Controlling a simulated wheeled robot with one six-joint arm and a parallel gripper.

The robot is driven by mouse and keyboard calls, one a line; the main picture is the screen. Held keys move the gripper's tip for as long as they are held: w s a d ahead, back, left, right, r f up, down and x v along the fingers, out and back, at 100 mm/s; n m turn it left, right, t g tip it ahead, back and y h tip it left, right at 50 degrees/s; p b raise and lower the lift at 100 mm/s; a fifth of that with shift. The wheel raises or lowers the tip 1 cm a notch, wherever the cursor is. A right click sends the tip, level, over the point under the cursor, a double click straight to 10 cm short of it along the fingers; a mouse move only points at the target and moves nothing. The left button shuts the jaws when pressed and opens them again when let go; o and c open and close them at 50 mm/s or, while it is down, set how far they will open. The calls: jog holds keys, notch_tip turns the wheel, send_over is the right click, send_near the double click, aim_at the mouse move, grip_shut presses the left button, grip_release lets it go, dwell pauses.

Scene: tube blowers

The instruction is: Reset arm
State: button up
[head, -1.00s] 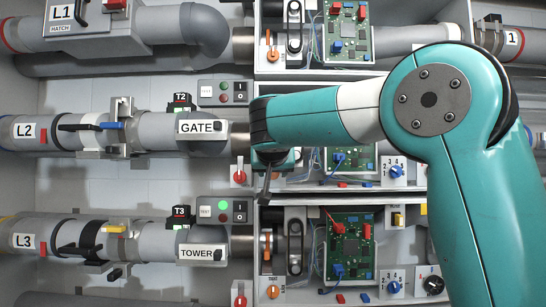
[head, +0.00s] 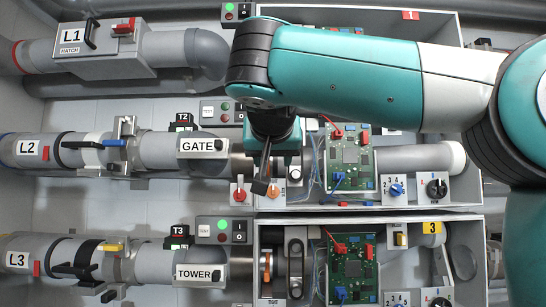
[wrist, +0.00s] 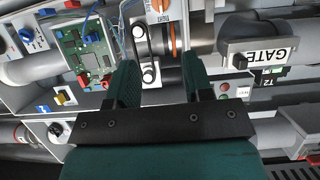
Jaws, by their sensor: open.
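My gripper (head: 264,180) hangs down from my teal arm, in front of the GATE tube row. In the head view its dark fingers are small and overlap the panel beside the red knob (head: 239,192). In the wrist view my gripper (wrist: 160,78) shows two teal-and-black fingers spread apart with nothing between them. Beyond the gap lie a dark slotted bracket (wrist: 143,45) and the orange-ringed tube end (wrist: 172,38). I cannot tell whether the fingers touch the panel.
Labelled tubes L1 (head: 72,50), L2 (head: 28,150) and L3 (head: 17,259) run along the left. The GATE cover (head: 203,145) and TOWER cover (head: 200,272) stand left of the housings. Circuit boards (head: 347,157) and knobs (head: 397,188) sit right of my gripper.

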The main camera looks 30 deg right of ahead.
dwell(0.3)
jog(key=s+a+f+n+g+y, duration=0.1)
jog(key=a+f+n+y, duration=0.15)
jog(key=f, duration=0.45)
jog(key=s+a+f+n+g+y+b, duration=0.15)
jog(key=a+f+n, duration=0.25)
jog(key=f, duration=0.4)
jog(key=a+f+n+g+y+p, duration=0.1)
jog(key=a+f+n+y, duration=0.25)
jog(key=f, duration=0.35)
jog(key=s+a+f+n+g+y, duration=0.1)
jog(key=s+a+f+g+y, duration=0.1)
jog(key=s+f, duration=0.5)
jog(key=s+a+f+n+g+y+b, duration=0.1)
jog(key=s+a+f+g, duration=0.3)
jog(key=s, duration=0.9)
notch_tip(320, 180, down, 4)
jog(key=shift+a+r+n+g+y, duration=0.15)
jog(key=shift+a+n+g+y, duration=0.2)
jog(key=shift+n+g+y, duration=0.35)
jog(key=shift+c, duration=0.3)
